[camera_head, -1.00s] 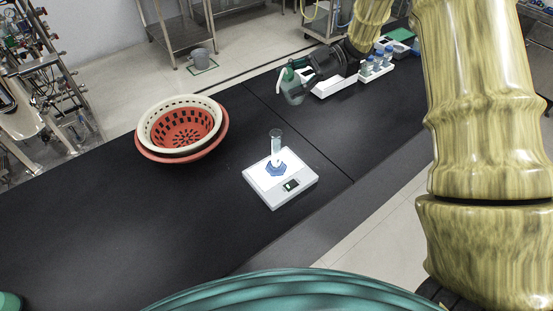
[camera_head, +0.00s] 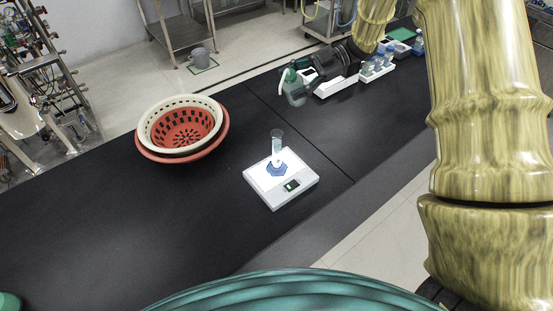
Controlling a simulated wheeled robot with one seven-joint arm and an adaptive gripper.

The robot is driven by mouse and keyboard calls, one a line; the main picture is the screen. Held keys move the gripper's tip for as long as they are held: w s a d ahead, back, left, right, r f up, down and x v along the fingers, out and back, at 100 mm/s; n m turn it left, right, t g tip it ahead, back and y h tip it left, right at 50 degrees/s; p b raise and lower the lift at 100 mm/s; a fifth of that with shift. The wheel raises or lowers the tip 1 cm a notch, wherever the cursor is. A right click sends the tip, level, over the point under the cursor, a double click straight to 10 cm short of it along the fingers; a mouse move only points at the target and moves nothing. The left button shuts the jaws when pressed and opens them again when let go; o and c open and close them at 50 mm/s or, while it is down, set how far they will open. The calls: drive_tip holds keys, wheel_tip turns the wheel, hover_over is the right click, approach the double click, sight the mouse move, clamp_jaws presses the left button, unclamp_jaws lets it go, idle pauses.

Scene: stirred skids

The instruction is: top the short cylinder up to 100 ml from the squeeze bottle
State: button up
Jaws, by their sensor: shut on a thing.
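The short cylinder (camera_head: 277,142) is clear with a blue hexagonal foot. It stands upright on a white scale (camera_head: 292,194) with a small dark display. Its liquid level is too small to read. The squeeze bottle (camera_head: 294,92) is grey-green with a green cap and a pale spout pointing left. My gripper (camera_head: 306,80) is shut on the bottle from the right, beyond the scale and apart from the cylinder. The bottle looks nearly upright. Its base seems close to the bench, but I cannot tell whether it touches.
Nested white and red baskets (camera_head: 183,128) stand on the bench at left. A white rack with bottles (camera_head: 377,69) and a green-topped box (camera_head: 402,35) are at the back right. The black bench (camera_head: 150,230) is clear in front of the baskets and around the scale.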

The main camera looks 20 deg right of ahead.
drive_tip(key=shift+w+f, duration=0.15)
drive_tip(key=shift+w, duration=0.2)
drive_tip(key=shift+w+f, duration=0.15)
drive_tip(key=shift+w, duration=0.15)
idle(0.5)
drive_tip(key=shift+w, duration=0.1)
idle(0.4)
drive_tip(key=shift+d+f+n+h+b, duration=0.1)
drive_tip(key=shift+d+n+h+b, duration=0.05)
drive_tip(key=shift+n+h+b, duration=0.2)
drive_tip(key=shift+w+n+t+h+b, duration=0.1)
drive_tip(key=shift+n+t+h+b, duration=0.2)
drive_tip(key=shift+t+h, duration=0.15)
idle(0.6)
idle(0.6)
